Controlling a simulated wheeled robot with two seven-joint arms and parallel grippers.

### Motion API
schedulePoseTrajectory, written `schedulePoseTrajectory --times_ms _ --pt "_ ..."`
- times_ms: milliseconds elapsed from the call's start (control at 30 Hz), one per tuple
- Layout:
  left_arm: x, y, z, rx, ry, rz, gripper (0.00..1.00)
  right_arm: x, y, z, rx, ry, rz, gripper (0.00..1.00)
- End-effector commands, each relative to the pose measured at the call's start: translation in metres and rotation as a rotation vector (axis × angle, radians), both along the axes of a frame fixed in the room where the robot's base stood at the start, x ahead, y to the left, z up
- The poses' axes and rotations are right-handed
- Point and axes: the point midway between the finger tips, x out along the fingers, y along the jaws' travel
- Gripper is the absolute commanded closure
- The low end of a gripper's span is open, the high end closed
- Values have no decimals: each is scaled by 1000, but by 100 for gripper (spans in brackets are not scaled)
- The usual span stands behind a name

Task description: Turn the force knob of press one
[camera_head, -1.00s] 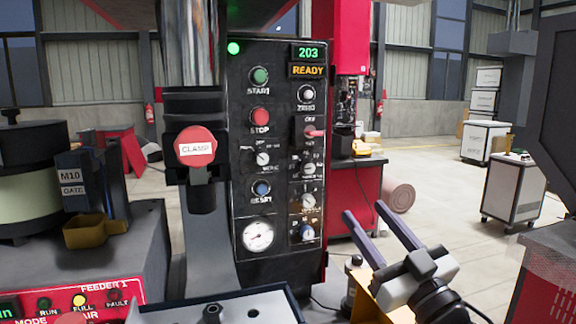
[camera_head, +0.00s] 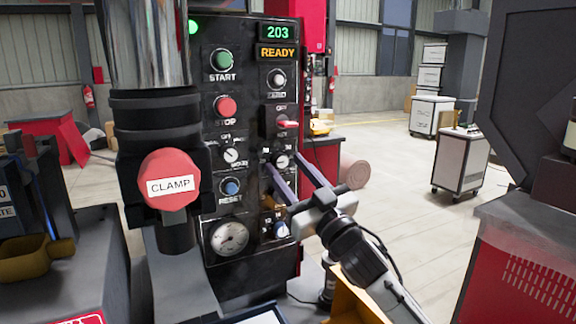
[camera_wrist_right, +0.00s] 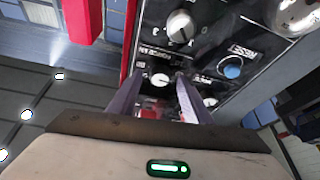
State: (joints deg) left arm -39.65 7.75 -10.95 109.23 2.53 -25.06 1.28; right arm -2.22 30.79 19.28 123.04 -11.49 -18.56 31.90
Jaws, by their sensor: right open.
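The black control panel of the press (camera_head: 253,262) reads 203 and READY. In the right wrist view a white knob (camera_wrist_right: 160,80) shows between the fingers (camera_wrist_right: 158,74), with a gap on each side. My left gripper is out of view.
A red CLAMP knob (camera_head: 169,180) on a thick black column stands just left of the panel. A gauge (camera_head: 230,238) sits low on the panel. A grey and red machine (camera_head: 530,230) stands at the right, with open floor between.

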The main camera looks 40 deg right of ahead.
Motion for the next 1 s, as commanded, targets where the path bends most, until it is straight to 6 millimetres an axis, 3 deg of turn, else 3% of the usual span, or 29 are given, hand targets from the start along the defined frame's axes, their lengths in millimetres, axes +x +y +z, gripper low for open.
schedulePoseTrajectory --times_ms 333,567,1000 --pt "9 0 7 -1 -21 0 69 4 -1 1 0 1 0 57" --pt "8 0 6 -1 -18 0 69 4 -1 1 0 0 0 96" --pt "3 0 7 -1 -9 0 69 4 1 2 104 -33 1 96"
